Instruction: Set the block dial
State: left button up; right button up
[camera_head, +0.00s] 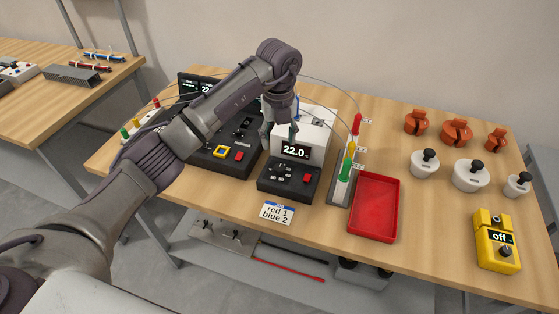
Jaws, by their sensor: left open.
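A white block heater (315,125) stands in the middle of the table, and its display (296,151) reads 22.0. Its black front panel (289,180) carries a small dark dial (283,171) with marks around it and a red button (307,177). My left gripper (279,133) points down in front of the white housing, above and behind the dial. It is open, with nothing seen between its fingers, and appears apart from the dial. My left arm hides part of the larger black device. My right gripper is not in view.
A card (278,213) reads "red 1 blue 2".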

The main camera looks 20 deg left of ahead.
aim_at(279, 167)
pick_arm(q)
jog(key=f+p, duration=0.2)
jog(key=f, duration=0.8)
jog(key=shift+w+f, duration=0.2)
grip_shut()
